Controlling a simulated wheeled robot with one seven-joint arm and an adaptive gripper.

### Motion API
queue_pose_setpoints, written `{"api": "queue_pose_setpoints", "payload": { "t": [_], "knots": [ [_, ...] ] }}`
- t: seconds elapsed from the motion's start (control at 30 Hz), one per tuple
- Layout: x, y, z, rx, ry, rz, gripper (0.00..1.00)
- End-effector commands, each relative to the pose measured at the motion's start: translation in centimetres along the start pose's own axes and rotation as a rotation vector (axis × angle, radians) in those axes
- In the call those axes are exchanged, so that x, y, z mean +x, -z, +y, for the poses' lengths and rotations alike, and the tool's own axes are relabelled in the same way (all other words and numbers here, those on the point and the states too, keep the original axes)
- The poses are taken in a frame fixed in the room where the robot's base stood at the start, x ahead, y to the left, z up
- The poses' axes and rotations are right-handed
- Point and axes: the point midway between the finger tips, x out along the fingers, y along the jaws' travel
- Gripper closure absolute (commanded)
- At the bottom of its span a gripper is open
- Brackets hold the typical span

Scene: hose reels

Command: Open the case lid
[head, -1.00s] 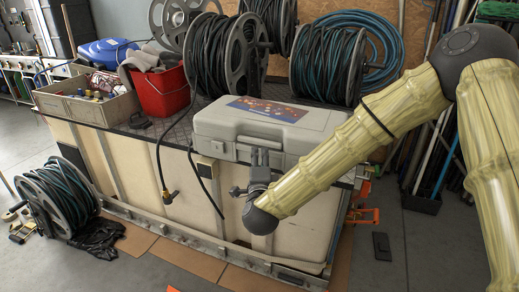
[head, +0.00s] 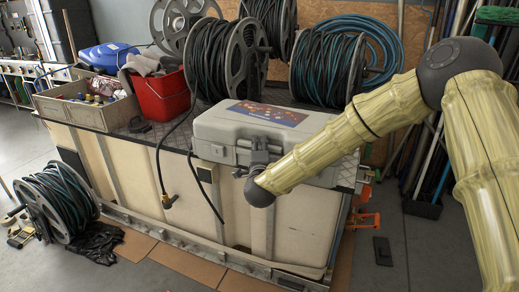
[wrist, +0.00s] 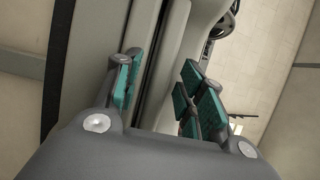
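The grey case (head: 215,128) lies on top of the large cream cabinet, and its lid (head: 228,113), with a colourful label, is shut. My gripper (head: 259,157) is at the front face of the case, close to the lid's front edge right of the left latch. In the wrist view my gripper (wrist: 158,82) is open, its teal-padded fingers apart. The pale case surface and its dark seam (wrist: 150,60) run between and past the fingers. I cannot tell whether a finger touches the case. My forearm hides the right part of the case front.
Hose reels (head: 222,62) stand behind the case. A red bucket (head: 162,94) and a grey crate (head: 72,110) are to its left. A black hose (head: 160,165) hangs over the cabinet's front.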

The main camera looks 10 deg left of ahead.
Motion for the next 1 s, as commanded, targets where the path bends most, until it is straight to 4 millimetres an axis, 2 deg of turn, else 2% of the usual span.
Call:
{"api": "queue_pose_setpoints", "payload": {
  "t": [0.13,0.33,0.67,1.0],
  "knots": [
    [0.0,0.0,0.0,0.0,0.0,0.0,0.63],
    [0.0,0.0,0.0,0.0,0.0,0.0,0.99],
    [-0.1,0.1,-0.2,0.002,-0.005,0.001,1.0],
    [0.1,2.1,-3.0,0.033,-0.073,0.023,1.0]
  ]
}}
